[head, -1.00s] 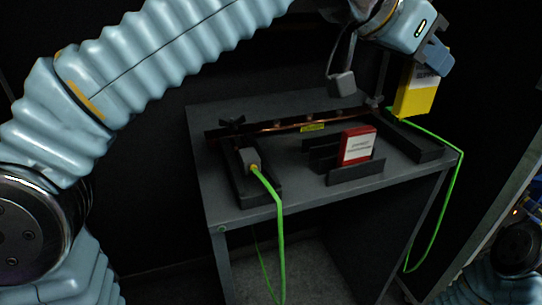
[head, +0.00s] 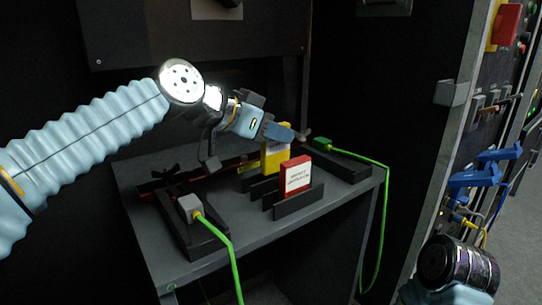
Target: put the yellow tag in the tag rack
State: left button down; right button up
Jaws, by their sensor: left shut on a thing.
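The yellow tag (head: 270,160) is upright in the jaws of my left gripper (head: 279,134), which is shut on its top end. The tag is just behind the red tag (head: 296,179), which partly covers it. The dark tag rack (head: 300,203) stands on the grey table, with the red tag upright in its front part. The yellow tag's lower end is close to the rear of the rack; I cannot tell whether it is in a slot or above it. My right gripper is out of view.
A grey plug (head: 189,207) with a green cable (head: 233,262) sits on a dark block at the table's left. A green connector (head: 321,144) with its cable is at the back right. A panel with a red switch (head: 507,24) and blue handles (head: 474,180) stands at far right.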

aim_at(270, 150)
pick_arm(q)
jog(key=shift+w+a+f, duration=0.15)
jog(key=shift+f, duration=0.15)
jog(key=shift+w+a+f+b, duration=0.15)
jog(key=shift+f+b, duration=0.1)
jog(key=shift+f, duration=0.7)
jog(key=shift+w+a+f+b, duration=0.1)
jog(key=shift+f+b, duration=0.15)
jog(key=shift+f, duration=0.65)
jog(key=shift+f, duration=0.25)
jog(key=c, duration=1)
grip_release()
jog(key=shift+r, duration=0.1)
jog(key=shift+o, duration=0.2)
jog(key=shift+s+a+r, duration=0.1)
jog(key=shift+a+r, duration=0.05)
jog(key=shift+r, duration=0.15)
jog(key=v, duration=1.1)
jog(key=shift+s+a, duration=0.15)
jog(key=shift+a, duration=0.1)
